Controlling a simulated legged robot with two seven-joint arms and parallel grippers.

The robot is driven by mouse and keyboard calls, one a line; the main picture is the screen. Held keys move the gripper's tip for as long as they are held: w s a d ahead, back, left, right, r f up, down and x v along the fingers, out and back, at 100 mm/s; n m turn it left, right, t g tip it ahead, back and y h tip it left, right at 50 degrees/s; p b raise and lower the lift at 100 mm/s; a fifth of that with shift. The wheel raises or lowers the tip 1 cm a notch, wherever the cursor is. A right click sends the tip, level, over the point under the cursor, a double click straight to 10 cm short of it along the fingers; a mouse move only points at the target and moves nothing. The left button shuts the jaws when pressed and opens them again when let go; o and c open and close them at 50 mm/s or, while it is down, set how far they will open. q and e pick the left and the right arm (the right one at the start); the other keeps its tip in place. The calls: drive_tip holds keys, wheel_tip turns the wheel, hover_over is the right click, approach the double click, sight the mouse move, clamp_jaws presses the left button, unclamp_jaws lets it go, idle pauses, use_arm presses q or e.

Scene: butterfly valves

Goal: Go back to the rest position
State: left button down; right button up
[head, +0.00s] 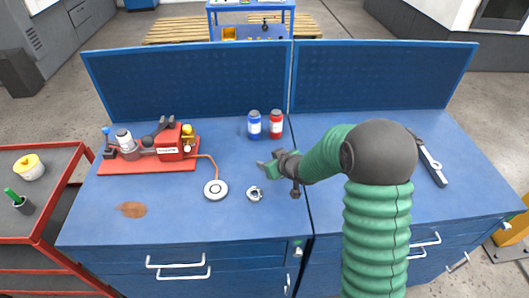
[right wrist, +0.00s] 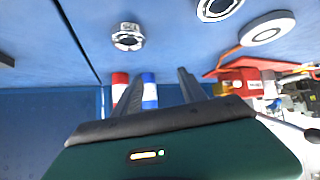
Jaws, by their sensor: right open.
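My right gripper (head: 266,167) reaches in from the right over the middle of the blue workbench and is open and empty; its two dark fingers (right wrist: 160,88) show apart in the right wrist view. A small metal ring-shaped valve part (head: 254,193) lies on the bench just in front of it. It also shows at the top edge of the right wrist view (right wrist: 217,7). A second metal fitting (right wrist: 128,37) lies on the bench in that view; I cannot make it out in the head view, where my gripper may hide it. My left gripper is not in view.
A blue bottle (head: 254,126) and a red bottle (head: 276,125) stand behind my gripper. A red apparatus (head: 170,150) with a tube to a white disc (head: 215,190) is on the left. Blue panels (head: 190,80) edge the back.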

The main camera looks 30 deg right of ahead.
drive_tip(key=shift+d, duration=0.1)
drive_tip(key=s+a+g, duration=0.2)
drive_tip(key=s+a, duration=0.3)
drive_tip(key=s, duration=0.3)
drive_tip(key=s+a+f+g, duration=0.1)
drive_tip(key=s+a+g, duration=0.2)
drive_tip(key=s, duration=0.5)
drive_tip(key=s+a+f+g, duration=0.1)
drive_tip(key=s+a+g, duration=0.1)
drive_tip(key=s+a, duration=0.4)
drive_tip(key=shift+s+a+f+m+g, duration=0.2)
drive_tip(key=shift+s+a+m+g, duration=0.15)
drive_tip(key=shift+s, duration=0.75)
drive_tip(key=shift+a, duration=0.2)
